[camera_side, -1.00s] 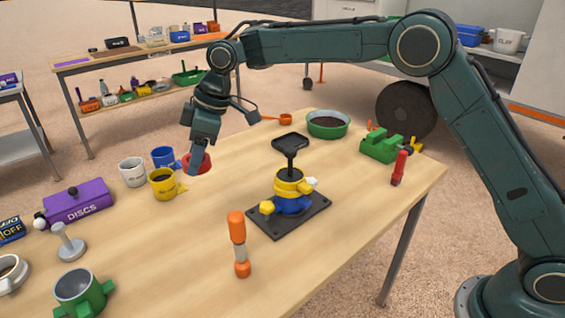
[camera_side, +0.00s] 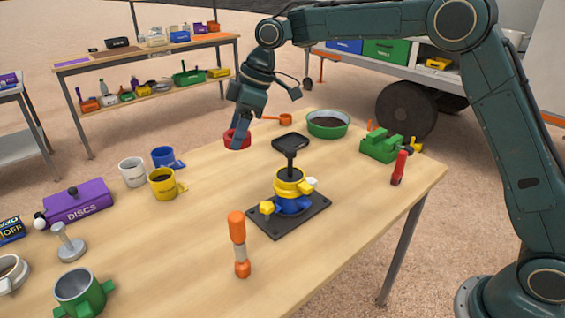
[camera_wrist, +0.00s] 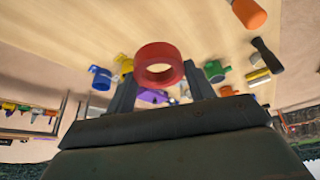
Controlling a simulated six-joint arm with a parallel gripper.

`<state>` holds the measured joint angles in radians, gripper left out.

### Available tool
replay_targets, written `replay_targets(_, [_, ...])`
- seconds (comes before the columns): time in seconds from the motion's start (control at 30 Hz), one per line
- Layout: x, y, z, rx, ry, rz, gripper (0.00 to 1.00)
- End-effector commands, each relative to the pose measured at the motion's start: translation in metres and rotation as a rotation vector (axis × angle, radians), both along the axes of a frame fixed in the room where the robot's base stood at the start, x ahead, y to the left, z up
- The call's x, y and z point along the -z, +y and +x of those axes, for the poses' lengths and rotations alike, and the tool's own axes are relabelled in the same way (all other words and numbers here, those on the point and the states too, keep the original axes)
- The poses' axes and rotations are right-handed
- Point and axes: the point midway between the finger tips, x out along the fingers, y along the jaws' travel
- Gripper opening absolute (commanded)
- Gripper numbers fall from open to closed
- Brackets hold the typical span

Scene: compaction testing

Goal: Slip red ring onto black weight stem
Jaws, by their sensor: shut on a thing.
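The red ring (camera_side: 229,136) is held in my gripper (camera_side: 238,141), above the far part of the table. In the wrist view the red ring (camera_wrist: 157,49) sits between the two fingers with its hole open to the camera. The black weight has a flat square top (camera_side: 290,142) on a thin upright stem (camera_side: 291,161). It stands in a yellow and blue mould (camera_side: 292,187) on a black base plate (camera_side: 262,222). The ring is behind and left of the stem, apart from it. I cannot make out the stem in the wrist view.
White (camera_side: 132,172), blue (camera_side: 163,157) and yellow (camera_side: 162,185) cups stand to the left. A green bowl of dark soil (camera_side: 328,125) and an orange scoop (camera_side: 285,119) are at the back. An orange-handled tool (camera_side: 238,240) stands in front. The table between the cups and base plate is clear.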

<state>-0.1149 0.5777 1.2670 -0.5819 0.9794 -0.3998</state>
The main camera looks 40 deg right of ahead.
Motion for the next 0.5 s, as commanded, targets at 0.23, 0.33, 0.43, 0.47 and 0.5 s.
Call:
replay_targets(0.23, [-0.022,-0.072,-0.024,0.008,-0.005,0.002,0.22])
replay_targets(0.33, [-0.027,-0.091,-0.034,0.007,-0.005,0.002,0.22])
replay_targets(0.43, [-0.03,-0.103,-0.041,0.007,-0.005,0.002,0.22])
replay_targets(0.47, [-0.031,-0.105,-0.042,0.007,-0.006,0.003,0.22])
replay_targets(0.5, [-0.031,-0.108,-0.044,0.006,-0.005,0.003,0.22])
